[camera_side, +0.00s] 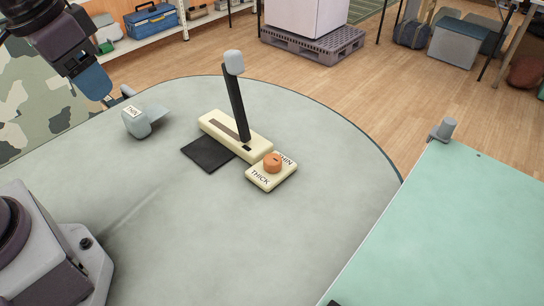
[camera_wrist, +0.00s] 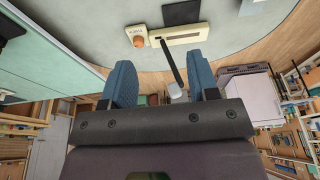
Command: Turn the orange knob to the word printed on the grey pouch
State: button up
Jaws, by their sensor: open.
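The orange knob (camera_side: 272,162) sits on a cream plate (camera_side: 262,181) printed THICK on the near side and THIN on the far side. A small dark mark shows on the knob, but which word it points at is unclear. The knob also shows in the wrist view (camera_wrist: 138,42), beside the word THICK. The grey pouch (camera_side: 138,125) lies on the table at the left, with a white label reading THIN. My gripper (camera_side: 113,97) is open and empty, in the air near the pouch in the side view and well away from the knob. Its blue fingers stand wide apart in the wrist view (camera_wrist: 160,70).
A tall dark lever (camera_side: 238,105) with a grey grip rises from a cream base (camera_side: 212,124) beside the knob plate. A black pad (camera_side: 207,155) lies in front of it. A green table (camera_side: 455,220) stands at the right. The grey table's left and front are mostly clear.

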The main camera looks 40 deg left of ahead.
jog(key=w+d+f+m+g, duration=0.2)
jog(key=w+d+f, duration=0.1)
jog(key=w+f, duration=0.4)
jog(key=m+t+h, duration=0.3)
jog(key=m, duration=0.2)
send_near(272, 158)
jog(key=x, duration=1)
jog(key=shift+r, duration=0.1)
jog(key=c, duration=0.6)
